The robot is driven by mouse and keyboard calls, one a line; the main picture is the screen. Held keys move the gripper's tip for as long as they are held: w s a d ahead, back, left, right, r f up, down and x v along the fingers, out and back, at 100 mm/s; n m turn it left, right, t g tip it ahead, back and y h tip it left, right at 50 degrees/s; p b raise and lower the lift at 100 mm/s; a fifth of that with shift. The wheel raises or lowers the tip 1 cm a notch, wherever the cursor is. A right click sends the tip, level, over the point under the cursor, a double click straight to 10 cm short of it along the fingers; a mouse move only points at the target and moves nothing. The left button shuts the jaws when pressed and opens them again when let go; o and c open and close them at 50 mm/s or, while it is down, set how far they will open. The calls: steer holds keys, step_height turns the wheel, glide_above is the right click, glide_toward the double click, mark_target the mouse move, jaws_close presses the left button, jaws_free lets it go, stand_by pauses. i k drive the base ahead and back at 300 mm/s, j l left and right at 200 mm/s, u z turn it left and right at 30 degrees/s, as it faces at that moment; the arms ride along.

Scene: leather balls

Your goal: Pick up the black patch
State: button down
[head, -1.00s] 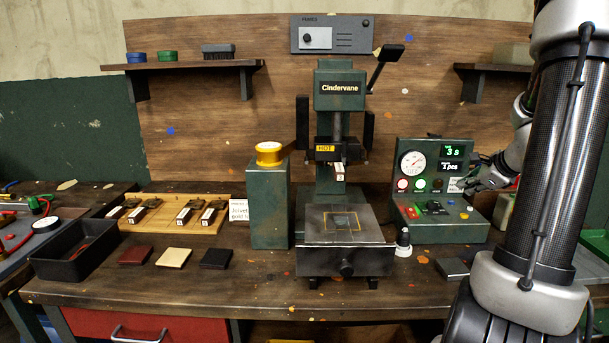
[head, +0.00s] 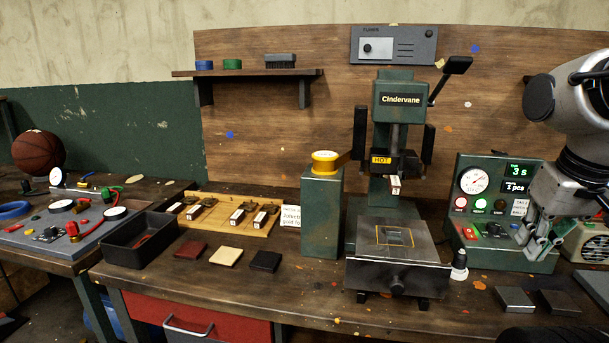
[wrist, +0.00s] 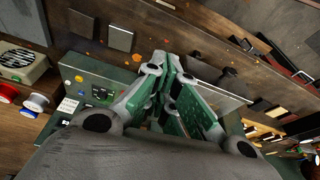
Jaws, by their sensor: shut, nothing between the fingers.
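The black patch (head: 265,261) lies flat on the workbench in the head view, right of the cream patch (head: 226,256) and the dark red patch (head: 191,250). My gripper (head: 540,247) is at the right, in front of the green control box, far from the black patch. In the wrist view my gripper (wrist: 163,62) has its fingers together with nothing held.
The hot press (head: 398,190) stands between my gripper and the patches, with the green post (head: 321,215) beside it. A black tray (head: 139,240) is left of the patches. Two flat plates (head: 515,299) lie at the right front. Bench in front of the patches is clear.

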mark_target(265, 261)
steer(key=i+j, duration=0.1)
steer(key=j, duration=0.3)
steer(key=i+j+u, duration=0.1)
steer(key=j, duration=0.3)
steer(key=i+j, duration=0.1)
steer(key=j, duration=0.3)
